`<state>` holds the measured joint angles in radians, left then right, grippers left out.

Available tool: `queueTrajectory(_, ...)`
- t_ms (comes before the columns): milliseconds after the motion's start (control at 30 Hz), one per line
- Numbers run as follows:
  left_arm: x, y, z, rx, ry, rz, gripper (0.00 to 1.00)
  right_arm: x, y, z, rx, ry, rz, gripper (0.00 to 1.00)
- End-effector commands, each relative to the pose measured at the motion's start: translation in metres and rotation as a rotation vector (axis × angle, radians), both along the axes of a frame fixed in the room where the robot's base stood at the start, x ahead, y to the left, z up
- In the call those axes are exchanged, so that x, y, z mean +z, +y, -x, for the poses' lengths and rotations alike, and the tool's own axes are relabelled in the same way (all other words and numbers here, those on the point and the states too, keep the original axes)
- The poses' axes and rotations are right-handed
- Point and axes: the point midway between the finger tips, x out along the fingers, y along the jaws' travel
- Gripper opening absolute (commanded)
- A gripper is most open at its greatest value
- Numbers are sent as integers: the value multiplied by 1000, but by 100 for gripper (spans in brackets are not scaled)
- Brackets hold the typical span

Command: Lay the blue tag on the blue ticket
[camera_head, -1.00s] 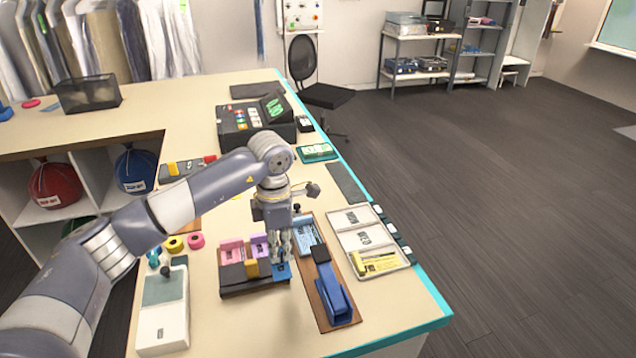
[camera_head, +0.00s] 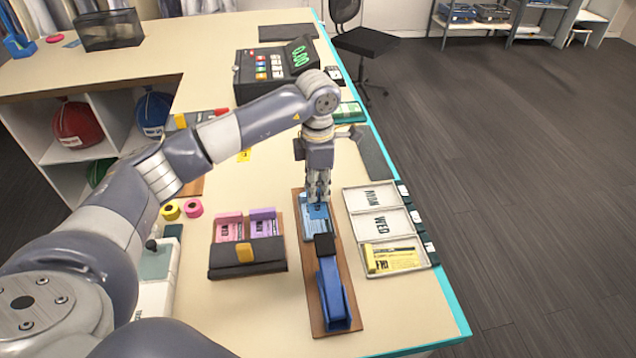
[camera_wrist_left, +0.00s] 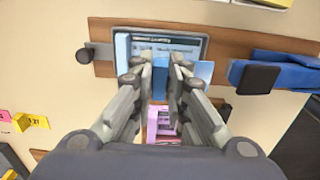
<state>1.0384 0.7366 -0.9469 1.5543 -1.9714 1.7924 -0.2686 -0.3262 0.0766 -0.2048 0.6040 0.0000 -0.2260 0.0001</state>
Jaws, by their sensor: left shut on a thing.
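The blue ticket (camera_head: 309,228) lies printed side up on the wooden board (camera_head: 318,316), behind the blue stapler (camera_head: 333,292). The ticket also shows in the wrist view (camera_wrist_left: 165,42). My left gripper (camera_head: 317,197) is over the ticket, fingers pointing down. It is shut on the blue tag (camera_wrist_left: 203,72), a plain light-blue piece that shows beside the fingertips in the wrist view. The fingers hide part of the tag and ticket. I cannot tell whether the tag touches the ticket. My right gripper is not in view.
A dark holder (camera_head: 247,262) with pink and purple pieces stands left of the board. A tray with day labels (camera_head: 347,212) and a yellow ticket (camera_head: 392,257) lies to the right. A cash register (camera_head: 272,70) stands behind. Bare counter lies in front of the holder.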

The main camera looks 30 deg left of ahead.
Motion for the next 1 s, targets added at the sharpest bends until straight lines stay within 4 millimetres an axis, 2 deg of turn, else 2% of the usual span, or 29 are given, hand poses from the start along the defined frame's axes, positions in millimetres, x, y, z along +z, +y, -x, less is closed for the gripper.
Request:
queueTrajectory(33,-9,0,0,0,1,0,7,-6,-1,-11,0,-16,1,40)
queueTrajectory(200,-26,0,0,0,2,0,7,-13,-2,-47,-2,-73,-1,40)
queueTrajectory(300,-36,0,1,-1,2,0,7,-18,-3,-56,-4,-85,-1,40)
queueTrajectory(400,-46,0,0,-1,1,0,7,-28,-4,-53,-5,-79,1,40)
queueTrajectory(500,-53,0,0,-1,1,1,7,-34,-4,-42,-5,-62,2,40)
queueTrajectory(700,-57,0,0,-1,0,0,7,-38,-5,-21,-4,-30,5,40)
queueTrajectory(1000,-57,0,0,-1,0,0,7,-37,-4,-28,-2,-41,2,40)
